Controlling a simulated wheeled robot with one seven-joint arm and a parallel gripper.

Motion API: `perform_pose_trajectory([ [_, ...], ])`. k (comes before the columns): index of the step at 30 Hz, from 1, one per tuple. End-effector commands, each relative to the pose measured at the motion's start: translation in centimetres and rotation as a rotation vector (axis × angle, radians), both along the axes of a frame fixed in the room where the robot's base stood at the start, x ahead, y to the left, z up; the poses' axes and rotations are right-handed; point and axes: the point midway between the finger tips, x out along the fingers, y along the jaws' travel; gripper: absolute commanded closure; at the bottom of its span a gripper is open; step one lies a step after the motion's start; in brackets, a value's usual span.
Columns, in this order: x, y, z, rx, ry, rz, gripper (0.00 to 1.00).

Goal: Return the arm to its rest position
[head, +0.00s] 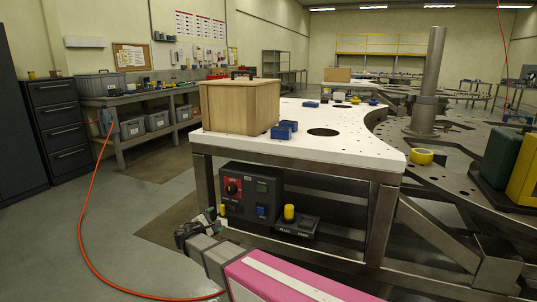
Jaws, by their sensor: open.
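My arm reaches in from the bottom edge, with a pink link and grey wrist parts. My gripper (207,217) is at its end, low in front of the white-topped table (330,148) and left of the dark control box (250,197). The gripper is small and seen from behind and the side. Its jaws are open, and I see nothing held in them. A yellow-topped plug (289,213) stands upright in a dark holder (297,227) right of the control box, apart from the gripper.
A wooden box (240,107) and blue blocks (284,130) sit on the table. An orange cable (82,225) curves over the floor at left. Open floor lies between it and the table.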

Motion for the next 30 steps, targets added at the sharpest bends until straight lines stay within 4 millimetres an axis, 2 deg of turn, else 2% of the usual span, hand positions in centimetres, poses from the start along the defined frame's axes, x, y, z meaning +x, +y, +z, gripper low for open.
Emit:
perform_pose_trajectory([
  [8, 0.3, -8.3, -1.8, 0.166, 0.081, -0.156, 0.14],
  [14, -0.8, -17.6, -4.1, 0.386, 0.162, -0.360, 0.14],
  [18, -2.4, -23.5, -5.6, 0.558, 0.210, -0.519, 0.14],
  [21, -3.9, -27.2, -6.6, 0.682, 0.236, -0.635, 0.14],
  [24, -5.6, -30.6, -7.4, 0.808, 0.256, -0.752, 0.14],
  [30, -9.5, -36.0, -8.5, 1.064, 0.281, -0.986, 0.14],
])
